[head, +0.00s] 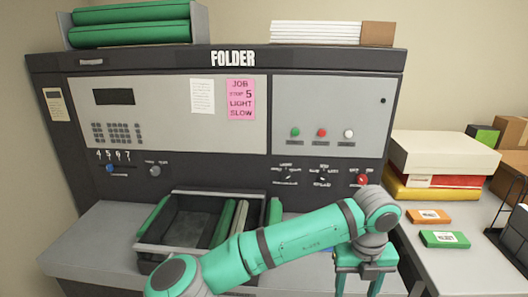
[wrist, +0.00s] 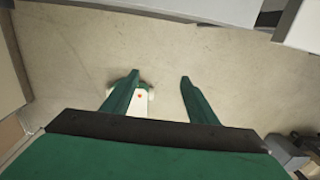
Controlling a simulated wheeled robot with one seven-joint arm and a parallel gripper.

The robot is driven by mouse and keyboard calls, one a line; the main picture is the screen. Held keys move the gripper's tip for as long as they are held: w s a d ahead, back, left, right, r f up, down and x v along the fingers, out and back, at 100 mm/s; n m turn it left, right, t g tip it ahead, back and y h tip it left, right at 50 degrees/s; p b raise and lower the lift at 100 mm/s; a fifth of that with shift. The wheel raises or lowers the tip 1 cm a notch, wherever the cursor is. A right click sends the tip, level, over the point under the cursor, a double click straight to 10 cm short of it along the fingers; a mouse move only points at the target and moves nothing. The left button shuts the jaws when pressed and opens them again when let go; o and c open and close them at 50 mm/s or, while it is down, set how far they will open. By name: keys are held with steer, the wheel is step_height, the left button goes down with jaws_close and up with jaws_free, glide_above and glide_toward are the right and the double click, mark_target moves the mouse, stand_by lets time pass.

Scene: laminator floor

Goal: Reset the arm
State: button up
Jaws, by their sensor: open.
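My arm, green and grey, reaches across the front of the folder machine (head: 230,62) in the head view, from the lower middle to the right. My gripper (head: 358,288) hangs at the end of it with its fingers pointing down, in front of the machine's right end. In the wrist view my gripper (wrist: 159,78) has its two green fingers apart, with nothing held between them. Beyond the fingers is the pale floor (wrist: 230,65). The lower ends of the fingers are near the bottom edge of the head view.
A dark tray (head: 187,232) with green rails sits on the machine's front shelf, behind my arm. On the right counter (head: 460,262) lie an orange box (head: 428,216), a green box (head: 444,239) and a stack with a white box (head: 440,152) on top.

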steer(key=s+d+n+t+h, duration=0.25)
steer(key=d+n+h, duration=0.9)
steer(key=d, duration=0.85)
steer(key=w+a+f+n+t+h, duration=0.1)
steer(key=a+f+n+t, duration=0.75)
steer(key=n, duration=0.65)
steer(key=s+a+f+n+t+y, duration=0.2)
steer(key=s+a+f+n+y, duration=0.15)
steer(key=a, duration=0.35)
steer(key=s+a+f+n+t+y, duration=0.3)
steer(key=s+a+f+n, duration=0.15)
steer(key=a, duration=0.35)
steer(key=s+a+f+n+y, duration=0.1)
steer(key=s+a+y, duration=0.5)
steer(key=s+a, duration=1.2)
steer(key=s+n, duration=0.1)
steer(key=s, duration=0.3)
steer(key=shift+s+a+f+g, duration=0.25)
steer(key=shift+f+g, duration=0.05)
steer(key=shift+f, duration=0.05)
